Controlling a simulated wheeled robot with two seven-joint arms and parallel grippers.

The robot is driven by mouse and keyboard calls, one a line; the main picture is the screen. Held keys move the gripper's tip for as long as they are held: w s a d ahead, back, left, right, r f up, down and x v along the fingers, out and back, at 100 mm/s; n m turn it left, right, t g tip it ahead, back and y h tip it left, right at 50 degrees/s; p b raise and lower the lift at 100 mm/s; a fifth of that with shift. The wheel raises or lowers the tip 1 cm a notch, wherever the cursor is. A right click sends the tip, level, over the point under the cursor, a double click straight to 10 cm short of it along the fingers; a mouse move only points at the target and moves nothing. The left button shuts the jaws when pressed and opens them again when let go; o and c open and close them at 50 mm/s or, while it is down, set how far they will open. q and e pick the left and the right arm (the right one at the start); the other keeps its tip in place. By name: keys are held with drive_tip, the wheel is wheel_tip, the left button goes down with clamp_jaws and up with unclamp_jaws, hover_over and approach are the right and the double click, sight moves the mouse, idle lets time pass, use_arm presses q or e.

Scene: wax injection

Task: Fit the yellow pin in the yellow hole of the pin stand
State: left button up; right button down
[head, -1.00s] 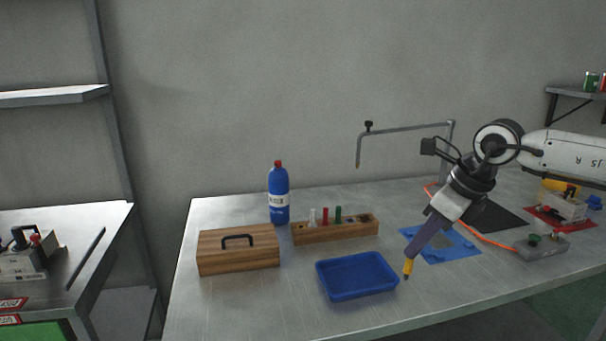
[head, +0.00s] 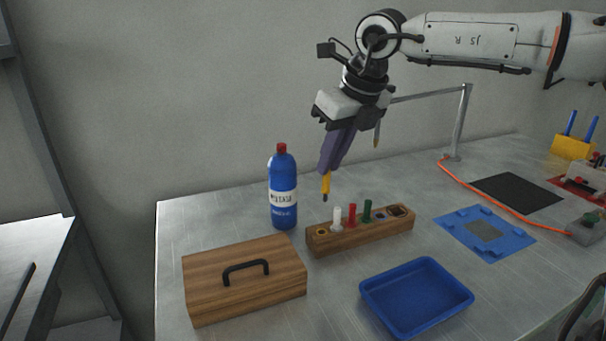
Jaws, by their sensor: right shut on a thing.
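The yellow pin (head: 326,184) is held upright, dark tip down, in my right gripper (head: 328,170), which is shut on its upper part. The wooden pin stand (head: 345,240) lies on the table below. A white pin (head: 337,218), a red pin (head: 352,215) and a green pin (head: 367,211) stand in it. At its left end is the yellow-ringed hole (head: 322,232), which looks empty. The pin's tip is in the air above that left end, apart from the stand. My left gripper is not in view.
A blue bottle (head: 283,190) stands close behind the stand's left end. A wooden box with a black handle (head: 220,279) is at front left. A blue tray (head: 380,293) lies in front, a blue mat (head: 461,233) to the right. A grey metal arm (head: 460,120) rises behind.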

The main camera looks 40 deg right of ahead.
drive_tip(key=shift+b+x, duration=0.35)
drive_tip(key=shift+x, duration=0.45)
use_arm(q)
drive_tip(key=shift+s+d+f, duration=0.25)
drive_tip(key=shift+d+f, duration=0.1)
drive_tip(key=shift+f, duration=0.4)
use_arm(e)
drive_tip(key=shift+s+r, duration=0.1)
